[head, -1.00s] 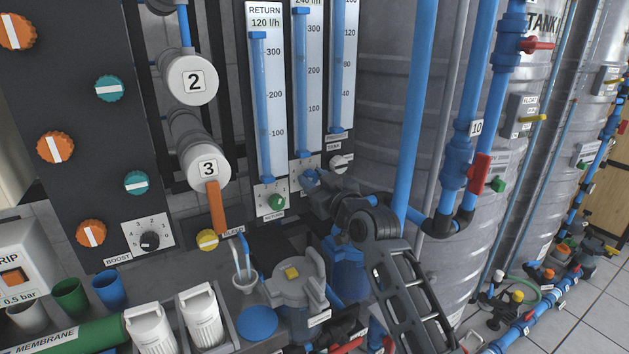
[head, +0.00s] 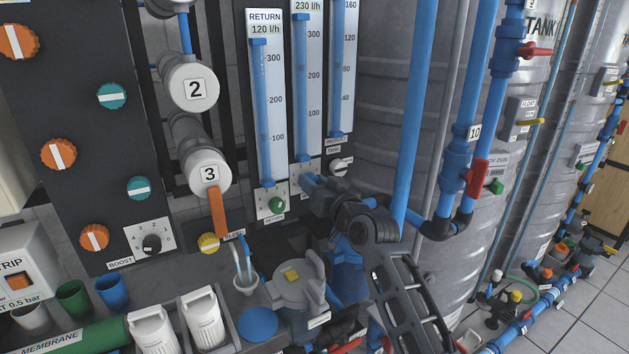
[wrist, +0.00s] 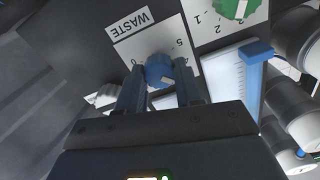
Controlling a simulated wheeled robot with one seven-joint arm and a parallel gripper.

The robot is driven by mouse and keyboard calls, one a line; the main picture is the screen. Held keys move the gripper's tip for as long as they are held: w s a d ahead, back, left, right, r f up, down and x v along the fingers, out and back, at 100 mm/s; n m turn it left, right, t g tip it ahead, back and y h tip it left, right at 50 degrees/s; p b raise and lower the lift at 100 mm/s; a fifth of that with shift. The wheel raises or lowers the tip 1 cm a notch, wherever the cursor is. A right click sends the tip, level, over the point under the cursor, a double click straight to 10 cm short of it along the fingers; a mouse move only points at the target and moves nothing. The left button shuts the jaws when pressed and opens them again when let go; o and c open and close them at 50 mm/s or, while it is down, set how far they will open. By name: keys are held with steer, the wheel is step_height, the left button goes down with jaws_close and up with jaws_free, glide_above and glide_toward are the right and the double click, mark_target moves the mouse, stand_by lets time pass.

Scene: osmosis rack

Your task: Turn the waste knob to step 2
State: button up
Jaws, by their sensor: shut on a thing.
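The blue waste knob (wrist: 160,72) sits on a white dial plate (wrist: 138,48) beside a WASTE label (wrist: 130,22) in the wrist view. The digits 0, 4 and 5 show on the plate; others are hidden or unclear. My gripper (wrist: 160,80) has one finger on each side of the knob and is shut on it. In the head view my gripper (head: 308,183) reaches the panel below the middle flow gauge (head: 308,90), which reads 230 l/h. My gripper and arm hide most of the knob and its pointer there.
The green return knob (head: 277,204) is just left of my gripper, and another small knob (head: 340,166) is to the right. A thick blue pipe (head: 410,110) stands close right of my arm. A grey filter housing (head: 300,285) stands below.

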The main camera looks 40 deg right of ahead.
steer(key=shift+d+f+m+p, duration=0.1)
steer(key=shift+m+p, duration=2.8)
steer(key=shift+m, duration=3.4)
steer(key=o, duration=1)
steer(key=shift+o, duration=0.2)
steer(key=shift+s, duration=0.1)
steer(key=v, duration=0.7)
steer(key=shift+s+b, duration=0.3)
steer(key=shift+s, duration=0.05)
